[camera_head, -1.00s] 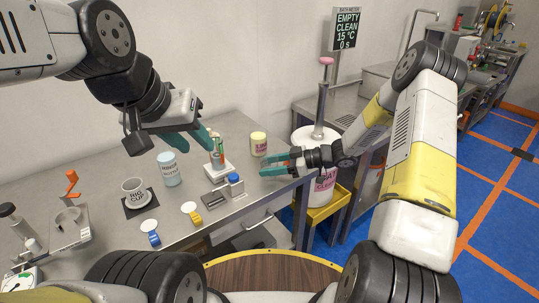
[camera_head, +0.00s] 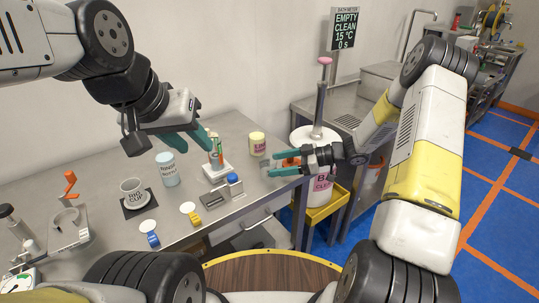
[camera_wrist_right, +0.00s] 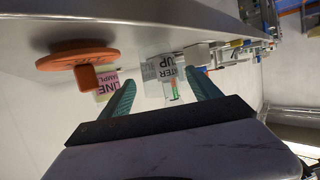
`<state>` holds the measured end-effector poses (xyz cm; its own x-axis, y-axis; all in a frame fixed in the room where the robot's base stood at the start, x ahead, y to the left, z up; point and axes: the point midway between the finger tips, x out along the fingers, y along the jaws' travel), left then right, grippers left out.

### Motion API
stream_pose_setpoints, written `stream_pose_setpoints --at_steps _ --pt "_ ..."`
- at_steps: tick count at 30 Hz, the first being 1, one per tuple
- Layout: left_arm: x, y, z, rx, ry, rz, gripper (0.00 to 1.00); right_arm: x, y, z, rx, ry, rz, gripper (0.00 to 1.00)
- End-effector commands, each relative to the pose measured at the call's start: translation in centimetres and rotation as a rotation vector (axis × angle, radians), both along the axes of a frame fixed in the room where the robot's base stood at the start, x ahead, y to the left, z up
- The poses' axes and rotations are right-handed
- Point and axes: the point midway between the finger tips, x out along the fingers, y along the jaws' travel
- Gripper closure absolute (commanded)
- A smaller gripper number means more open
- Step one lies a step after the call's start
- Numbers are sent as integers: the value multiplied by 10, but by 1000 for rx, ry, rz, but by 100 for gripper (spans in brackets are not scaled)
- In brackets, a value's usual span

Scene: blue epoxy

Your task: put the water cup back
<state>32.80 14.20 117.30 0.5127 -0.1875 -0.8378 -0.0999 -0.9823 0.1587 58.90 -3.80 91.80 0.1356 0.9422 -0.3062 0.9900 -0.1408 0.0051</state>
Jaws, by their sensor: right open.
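A cup (camera_wrist_right: 165,70) with a label ending in "TER" and "UP" shows upside down, beyond and between the open fingers of my right gripper (camera_wrist_right: 160,105); it stands apart from them. In the head view my right gripper (camera_head: 287,163) is over the table's right end, open and empty. My left gripper (camera_head: 192,140) hangs over the back of the table with its fingers apart and nothing seen between them. A pale blue container (camera_head: 168,170) stands left of it; its small label is hard to read.
A holder with coloured sticks (camera_head: 216,158) and a pink-labelled jar (camera_head: 257,144) are near my left gripper. An orange disc with a knob (camera_wrist_right: 84,55) is close to my right gripper.

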Motion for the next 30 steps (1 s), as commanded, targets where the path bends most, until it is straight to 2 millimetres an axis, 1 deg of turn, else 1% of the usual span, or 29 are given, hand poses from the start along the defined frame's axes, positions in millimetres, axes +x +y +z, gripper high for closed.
stream_pose_setpoints --at_steps 1,3,6,9,14,17,20,21,23,24,26,27,29,30 --pt "0 0 0 0 0 0 64 0 -12 4 -1 -1 -5 28" --pt "0 0 0 0 0 0 64 -3 -27 9 -2 -1 -4 28" --pt "0 0 0 0 0 0 64 -6 -46 15 -1 -1 -3 28" --pt "0 0 0 0 0 0 64 -8 -60 20 0 -1 -2 28" --pt "0 0 0 0 0 0 64 -9 -74 25 -4 -4 -6 28" --pt "0 0 0 0 0 0 64 4 -76 37 -38 -34 -54 28" --pt "0 0 0 0 0 0 64 34 -79 67 -121 -108 -184 28" --pt "0 0 0 0 0 0 64 49 -82 85 -164 -144 -260 28" --pt "0 0 0 0 0 0 64 69 -91 114 -232 -191 -388 28" --pt "0 0 0 0 0 0 64 79 -99 136 -277 -217 -478 28" --pt "0 0 0 0 0 0 64 87 -113 167 -335 -242 -612 28" --pt "0 0 0 0 0 0 64 88 -122 187 -368 -250 -698 28" --pt "0 0 0 0 0 0 64 82 -137 216 -412 -245 -825 28" --pt "0 0 0 0 0 0 64 74 -146 233 -436 -232 -906 28"
